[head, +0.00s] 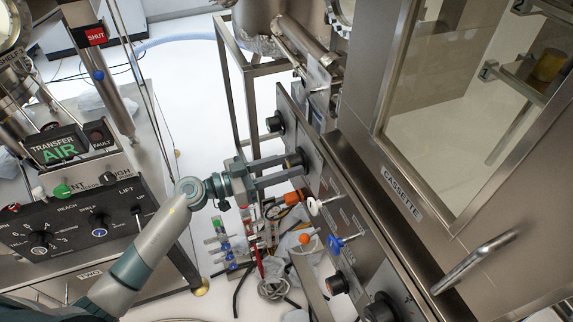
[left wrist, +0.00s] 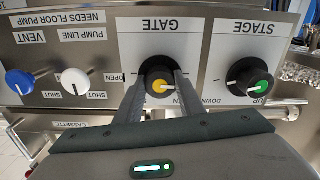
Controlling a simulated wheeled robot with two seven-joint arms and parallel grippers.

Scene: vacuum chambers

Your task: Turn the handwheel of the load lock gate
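The gate control is a round black knob (left wrist: 160,84) with a yellow centre, on a panel marked GATE in the left wrist view, where the lettering is upside down. In the head view the same knob (head: 297,157) is partly hidden by my fingers. My left gripper (head: 285,168) reaches it from the left. In the left wrist view its two fingers (left wrist: 162,92) are apart, one on each side of the knob. Whether they press on it is not clear. My right gripper is not in view.
A STAGE knob (left wrist: 250,85) with a green centre is close beside the gate. A white PUMP LINE handle (head: 315,206) and a blue VENT handle (head: 341,243) lie along the same panel. Hoses and cables (head: 272,290) crowd the floor below. The steel chamber fills the right.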

